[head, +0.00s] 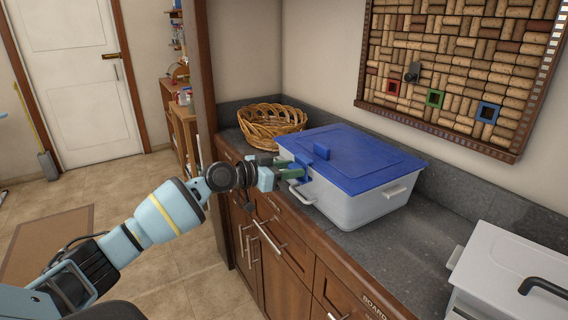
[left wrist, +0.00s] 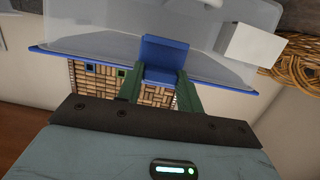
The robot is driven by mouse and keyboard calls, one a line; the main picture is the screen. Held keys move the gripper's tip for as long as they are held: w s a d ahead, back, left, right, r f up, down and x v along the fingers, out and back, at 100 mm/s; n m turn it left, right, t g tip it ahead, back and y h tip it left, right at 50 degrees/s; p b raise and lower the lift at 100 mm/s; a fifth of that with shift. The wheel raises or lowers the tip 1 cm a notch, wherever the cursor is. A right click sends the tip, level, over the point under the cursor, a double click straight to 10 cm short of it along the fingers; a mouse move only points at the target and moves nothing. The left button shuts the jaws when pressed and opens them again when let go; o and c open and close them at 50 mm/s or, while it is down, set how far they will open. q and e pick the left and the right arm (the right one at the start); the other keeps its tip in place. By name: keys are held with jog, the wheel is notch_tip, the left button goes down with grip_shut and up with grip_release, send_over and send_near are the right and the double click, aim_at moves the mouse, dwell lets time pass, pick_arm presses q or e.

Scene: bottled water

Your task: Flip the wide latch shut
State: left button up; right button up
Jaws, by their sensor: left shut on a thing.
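A white bin (head: 345,205) with a blue lid (head: 365,160) stands on the dark counter. The wide blue latch (head: 302,172) is on the bin's front side, partly hidden by my gripper. My left gripper (head: 291,168) reaches it from the left and is shut on it. In the left wrist view the latch (left wrist: 163,57) sits between the green fingertips of my left gripper (left wrist: 160,76). The latch's exact angle against the bin wall is hard to tell. My right gripper is not in view.
A wicker basket (head: 270,124) stands behind the bin. Another white container (head: 505,275) with a dark handle is at the near right of the counter (head: 400,250), with bare counter between. A cork board (head: 460,75) hangs on the wall. Wooden cabinets (head: 285,265) are below.

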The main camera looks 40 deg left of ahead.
pick_arm(q)
jog(key=shift+w+d+r+g+p, duration=0.1)
jog(key=shift+w+r+g+p, duration=0.05)
jog(key=shift+r+g+p, duration=0.25)
jog(key=shift+f, duration=0.35)
jog(key=o, duration=1)
jog(key=b+v, duration=0.1)
jog(key=v, duration=0.6)
jog(key=shift+s+r, duration=0.3)
jog(key=shift+s, duration=0.05)
jog(key=shift+f, duration=0.1)
